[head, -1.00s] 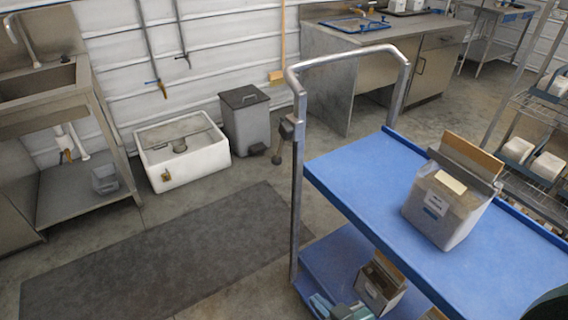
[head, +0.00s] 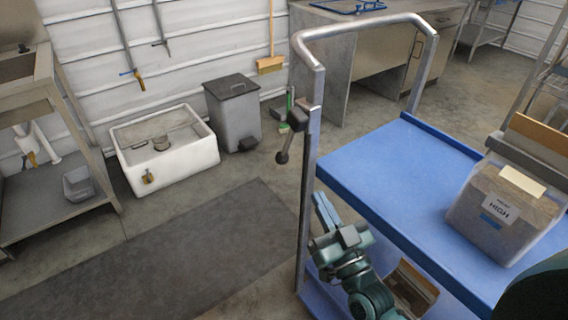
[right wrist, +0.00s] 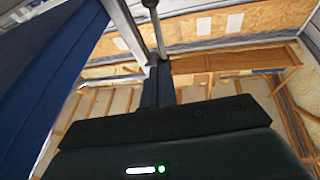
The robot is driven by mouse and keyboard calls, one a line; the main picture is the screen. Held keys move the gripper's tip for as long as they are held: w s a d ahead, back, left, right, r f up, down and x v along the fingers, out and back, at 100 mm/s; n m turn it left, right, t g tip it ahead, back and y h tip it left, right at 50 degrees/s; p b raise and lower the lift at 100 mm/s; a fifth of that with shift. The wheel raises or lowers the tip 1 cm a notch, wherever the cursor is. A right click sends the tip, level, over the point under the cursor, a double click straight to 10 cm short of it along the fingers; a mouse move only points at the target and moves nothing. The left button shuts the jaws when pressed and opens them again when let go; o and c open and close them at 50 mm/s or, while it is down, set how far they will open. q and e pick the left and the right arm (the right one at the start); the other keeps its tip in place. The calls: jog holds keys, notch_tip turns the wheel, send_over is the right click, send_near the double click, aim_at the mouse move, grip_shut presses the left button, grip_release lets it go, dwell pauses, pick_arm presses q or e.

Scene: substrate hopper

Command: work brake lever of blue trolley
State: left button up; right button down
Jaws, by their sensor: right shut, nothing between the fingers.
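The blue trolley (head: 385,160) stands at the right in the head view, with a grey tubular handle frame. Its brake lever (head: 284,146), a short dark lever with a rounded knob, slants down and left from a bracket on the near handle post. My right gripper (head: 322,212) is shut and empty. It points up beside the trolley's near edge, below and right of the lever and apart from it. In the right wrist view its closed fingers (right wrist: 158,84) point up; a thin rod with a dark end beyond them may be the lever. My left gripper is not in view.
A clear tub labelled HIGH (head: 502,212) stands on the top deck; another container (head: 412,290) is on the lower shelf. A white basin (head: 165,160) and grey bin (head: 232,115) stand by the wall. The dark mat (head: 170,250) left of the trolley is clear.

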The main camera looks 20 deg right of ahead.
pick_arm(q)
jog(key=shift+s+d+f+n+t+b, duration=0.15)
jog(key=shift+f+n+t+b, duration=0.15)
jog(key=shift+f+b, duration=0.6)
pick_arm(e)
jog(key=f, duration=0.3)
jog(key=shift+s+f, duration=0.2)
jog(key=shift+s, duration=0.05)
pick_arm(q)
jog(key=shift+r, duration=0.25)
pick_arm(e)
jog(key=shift+w, duration=0.15)
send_near(288, 148)
jog(key=x, duration=0.5)
jog(key=shift+w, duration=0.4)
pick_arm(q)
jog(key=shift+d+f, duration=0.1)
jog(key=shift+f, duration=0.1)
pick_arm(e)
jog(key=shift+w+a+r, duration=0.1)
jog(key=shift+w, duration=0.45)
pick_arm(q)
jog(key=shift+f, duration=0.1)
